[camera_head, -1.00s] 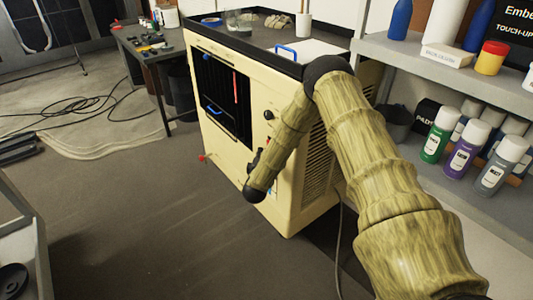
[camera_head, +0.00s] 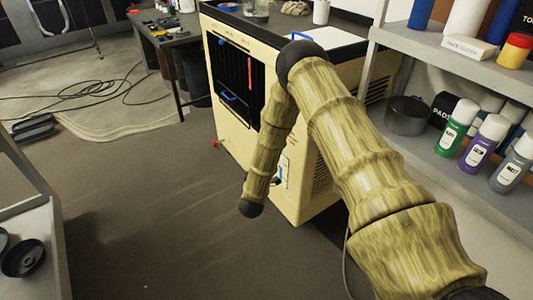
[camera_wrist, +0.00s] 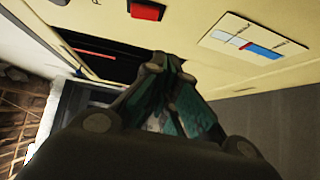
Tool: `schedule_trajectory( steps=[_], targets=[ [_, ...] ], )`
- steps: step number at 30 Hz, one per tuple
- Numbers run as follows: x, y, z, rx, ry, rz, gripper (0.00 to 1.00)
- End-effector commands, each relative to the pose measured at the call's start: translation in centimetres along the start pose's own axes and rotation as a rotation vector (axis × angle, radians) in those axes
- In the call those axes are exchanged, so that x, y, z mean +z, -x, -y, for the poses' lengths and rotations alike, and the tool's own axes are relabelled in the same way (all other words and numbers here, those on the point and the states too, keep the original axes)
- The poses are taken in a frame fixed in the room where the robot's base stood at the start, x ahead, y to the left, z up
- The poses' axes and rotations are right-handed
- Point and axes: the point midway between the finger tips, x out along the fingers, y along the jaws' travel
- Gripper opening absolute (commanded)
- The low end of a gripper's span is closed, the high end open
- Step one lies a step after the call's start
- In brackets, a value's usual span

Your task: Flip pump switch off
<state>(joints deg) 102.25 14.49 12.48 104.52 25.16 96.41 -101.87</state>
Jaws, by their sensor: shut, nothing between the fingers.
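The cream machine (camera_head: 232,130) stands ahead, with a dark slotted opening in its front. In the wrist view its cream panel (camera_wrist: 195,22) carries a red switch-like part (camera_wrist: 147,10) at the top edge and a white plate with a red and blue marking (camera_wrist: 255,44) to the right. Which part is the pump switch I cannot tell. My gripper (camera_wrist: 178,95) is shut and empty, its fingers pointing at the panel below these parts; contact is not clear. In the head view my forearm covers part of the panel and most of my gripper.
A grey shelf (camera_head: 440,55) with several spray bottles (camera_head: 481,140) and a metal pot (camera_head: 407,115) stands close on the right. A dark table (camera_head: 165,35) is at the back left, with cables (camera_head: 90,92) on the floor. A grey bench (camera_head: 35,240) is at the left edge. The floor between is clear.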

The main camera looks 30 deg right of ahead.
Motion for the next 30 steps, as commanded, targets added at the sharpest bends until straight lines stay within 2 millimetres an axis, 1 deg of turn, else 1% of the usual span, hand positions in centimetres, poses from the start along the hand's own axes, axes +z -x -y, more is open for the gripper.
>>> schedule_trajectory(
  steps=[3,6,24,26,28,29,30],
  targets=[
    [0.0,1.1,0.2,-0.001,0.002,0.000,0.00],
    [0.0,1.6,0.2,0.000,0.000,0.000,0.00],
    [0.0,1.9,0.4,-0.008,-0.006,-0.004,0.00],
    [0.0,2.3,0.7,-0.029,-0.023,-0.017,0.00],
    [0.0,3.4,1.6,-0.077,-0.063,-0.044,0.00],
    [0.0,4.0,2.0,-0.104,-0.087,-0.058,0.00],
    [0.0,5.0,2.8,-0.151,-0.124,-0.077,0.00]
  ],
)
